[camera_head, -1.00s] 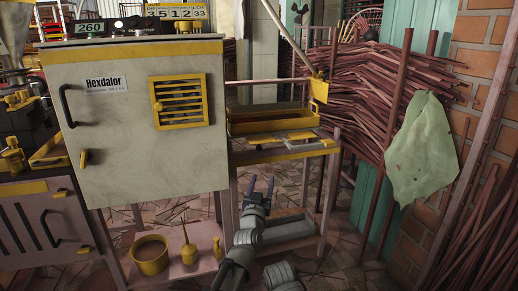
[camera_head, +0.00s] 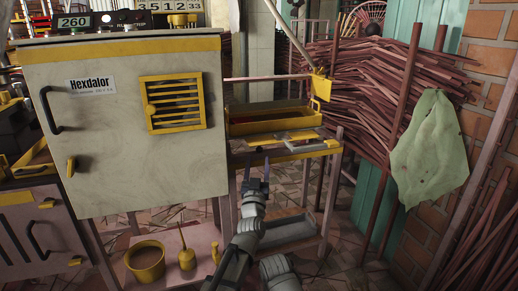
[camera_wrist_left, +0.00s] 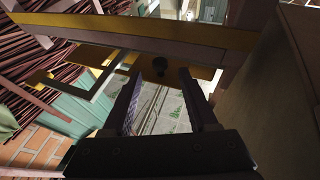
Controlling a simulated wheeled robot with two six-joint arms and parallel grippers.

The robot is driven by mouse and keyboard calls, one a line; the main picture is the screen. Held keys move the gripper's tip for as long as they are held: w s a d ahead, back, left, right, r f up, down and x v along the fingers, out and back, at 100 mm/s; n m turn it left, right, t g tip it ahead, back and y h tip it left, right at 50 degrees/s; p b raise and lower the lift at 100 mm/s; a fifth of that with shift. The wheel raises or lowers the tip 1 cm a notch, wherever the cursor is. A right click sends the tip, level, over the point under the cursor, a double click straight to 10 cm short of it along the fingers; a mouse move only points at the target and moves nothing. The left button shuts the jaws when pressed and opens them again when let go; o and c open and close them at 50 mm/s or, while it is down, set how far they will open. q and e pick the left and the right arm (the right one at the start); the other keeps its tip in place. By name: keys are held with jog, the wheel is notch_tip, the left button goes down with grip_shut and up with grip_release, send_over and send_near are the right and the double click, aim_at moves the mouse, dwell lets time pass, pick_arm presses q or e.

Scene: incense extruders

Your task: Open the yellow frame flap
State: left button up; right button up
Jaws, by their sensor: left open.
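The yellow frame flap (camera_head: 173,124) is a slatted yellow frame on the front of the pale Hexdalor cabinet (camera_head: 110,150). It looks shut against the cabinet, with a small yellow knob (camera_head: 150,109) on its left side. My left gripper (camera_head: 256,168) is open and empty, below and to the right of the flap, in front of the low shelf stand. The flap is not recognisable there. My right gripper is not in view.
Right of the cabinet stands a shelf stand with a yellow tray (camera_head: 275,122) and a grey lower tray (camera_head: 288,229). A yellow pot (camera_head: 146,262) sits low in front. Stacked sticks (camera_head: 370,85) and a green cloth (camera_head: 430,150) are at the right.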

aim_at(259, 147)
pick_arm(q)
jog(key=p+x, duration=0.2)
jog(key=x, duration=0.4)
jog(key=shift+w, duration=0.2)
jog(key=shift+s, duration=0.1)
grip_shut()
